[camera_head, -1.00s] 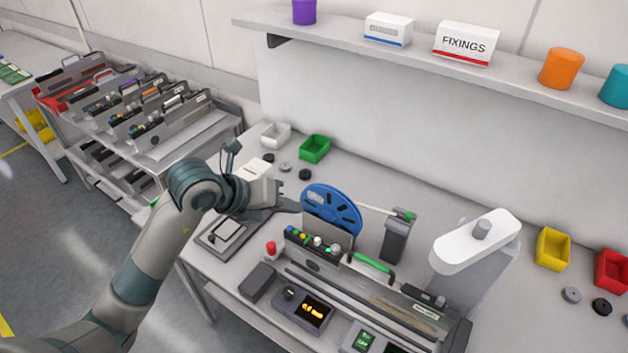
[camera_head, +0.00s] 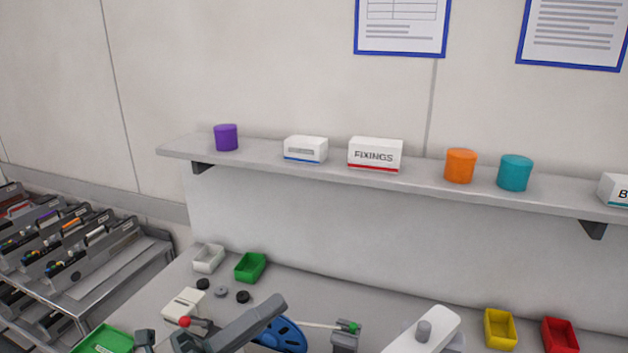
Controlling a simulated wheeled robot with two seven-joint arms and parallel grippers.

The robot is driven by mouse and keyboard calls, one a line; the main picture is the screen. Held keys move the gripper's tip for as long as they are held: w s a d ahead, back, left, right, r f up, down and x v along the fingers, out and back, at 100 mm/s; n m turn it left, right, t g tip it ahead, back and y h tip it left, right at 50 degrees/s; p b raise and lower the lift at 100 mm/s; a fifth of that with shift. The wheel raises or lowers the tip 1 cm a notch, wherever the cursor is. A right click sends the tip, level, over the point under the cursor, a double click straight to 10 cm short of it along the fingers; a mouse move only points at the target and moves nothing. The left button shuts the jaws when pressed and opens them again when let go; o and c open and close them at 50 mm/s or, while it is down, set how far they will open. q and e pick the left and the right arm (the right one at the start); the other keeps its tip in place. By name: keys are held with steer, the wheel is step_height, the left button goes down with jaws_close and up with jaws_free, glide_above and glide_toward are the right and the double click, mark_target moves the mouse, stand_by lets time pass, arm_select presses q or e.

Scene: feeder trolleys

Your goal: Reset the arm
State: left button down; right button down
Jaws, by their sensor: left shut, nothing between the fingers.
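My left gripper (camera_head: 262,312) shows at the bottom, left of centre, as a dark grey bar slanting up to the right. It is shut and empty. It stands in front of part of a blue reel (camera_head: 284,337), and I cannot tell whether the two touch. Most of my left arm is below the frame. My right gripper and arm are out of view.
A shelf (camera_head: 290,165) with cups and boxes runs along the wall. Small bins, including a green bin (camera_head: 250,267) and a yellow bin (camera_head: 500,328), stand on the bench. A white-topped device (camera_head: 425,335) is right of the reel. A feeder trolley (camera_head: 120,275) stands left.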

arm_select(q)
steer(key=w+a+f+n+t+y, duration=0.1)
steer(key=w+a+n+t+y, duration=0.2)
steer(key=a+n+t+y, duration=1.4)
steer(key=s+a+f+n+g+y, duration=0.1)
steer(key=a+f+n+g+y, duration=0.15)
steer(key=f+n+g, duration=0.5)
steer(key=s+a+f+n+g+y, duration=0.1)
steer(key=a+f+n+g+y, duration=0.3)
steer(key=f, duration=0.6)
steer(key=s+d+f+n+g+h, duration=0.25)
steer(key=s+f+g, duration=0.55)
steer(key=f, duration=0.5)
steer(key=s+d+f+m+g+h, duration=0.1)
steer(key=s+d+f+g, duration=0.25)
steer(key=s, duration=0.45)
steer(key=s+d+f+g+h, duration=0.1)
steer(key=s+d+f+g, duration=0.1)
steer(key=s+f, duration=0.4)
step_height(320, 180, down, 31)
steer(key=s+g+b, duration=0.2)
steer(key=b, duration=0.3)
steer(key=s+a+f+b, duration=0.3)
steer(key=s+f+b, duration=0.1)
steer(key=s+f, duration=1.4)
step_height(320, 180, down, 4)
steer(key=shift+s+f+m+g, duration=0.15)
steer(key=shift+f+m+g, duration=0.15)
steer(key=shift+g, duration=0.1)
